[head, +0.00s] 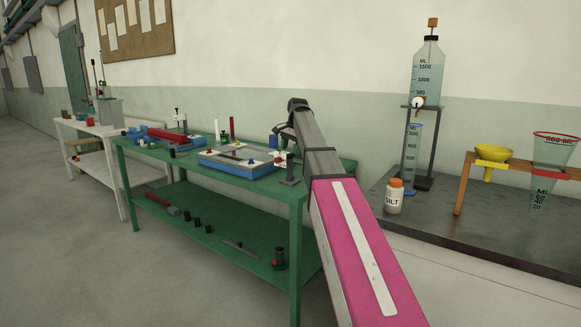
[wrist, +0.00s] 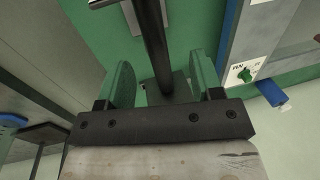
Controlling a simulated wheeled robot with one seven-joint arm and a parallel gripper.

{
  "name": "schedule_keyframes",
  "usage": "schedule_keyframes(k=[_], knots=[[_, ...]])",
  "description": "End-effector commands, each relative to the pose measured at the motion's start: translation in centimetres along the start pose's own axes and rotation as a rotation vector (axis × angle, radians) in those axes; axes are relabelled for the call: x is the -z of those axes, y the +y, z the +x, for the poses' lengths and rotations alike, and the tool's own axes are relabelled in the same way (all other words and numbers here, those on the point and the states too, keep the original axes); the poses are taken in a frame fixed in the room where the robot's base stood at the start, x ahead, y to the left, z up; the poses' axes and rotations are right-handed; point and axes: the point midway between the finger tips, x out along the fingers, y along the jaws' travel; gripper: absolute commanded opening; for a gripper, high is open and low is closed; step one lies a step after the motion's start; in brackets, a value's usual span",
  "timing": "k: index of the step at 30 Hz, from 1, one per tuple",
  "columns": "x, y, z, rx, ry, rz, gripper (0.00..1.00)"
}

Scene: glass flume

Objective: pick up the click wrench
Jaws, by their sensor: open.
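My gripper (wrist: 160,64) is open, with its two green fingers apart on either side of a dark upright bar (wrist: 153,40). The bar runs down toward a small dark square base on the green bench top; I cannot tell whether the fingers touch it. A short grey piece (wrist: 103,3) shows at the top edge beside the bar. I cannot tell whether the bar is the click wrench or a stand's post. In the head view a small dark stand (head: 290,170) is at the green bench's right end, and my arm hides most of my gripper there.
The green bench (head: 240,190) also bears a blue-and-white panel box (head: 225,168), close to my gripper's right in the wrist view (wrist: 250,45). Its lower shelf holds several small parts. A dark platform with a silt bottle (head: 394,196) and glassware stands to the right.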

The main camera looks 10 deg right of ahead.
Motion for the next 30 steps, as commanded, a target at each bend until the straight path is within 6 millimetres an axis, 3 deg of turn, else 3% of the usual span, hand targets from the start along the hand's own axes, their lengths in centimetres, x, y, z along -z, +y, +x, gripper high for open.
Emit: schedule_keyframes(k=[9,16,21,22,30], knots=[[-0.1,0.5,4.0,-0.002,-0.001,0.000,0.60],[-0.1,0.5,4.2,-0.001,-0.001,0.000,0.60],[-0.1,0.5,4.1,-0.001,-0.001,0.000,0.05],[-0.1,0.5,4.1,-0.001,-0.001,0.000,0.00],[-0.1,0.5,4.1,0.001,0.000,0.000,0.00]])
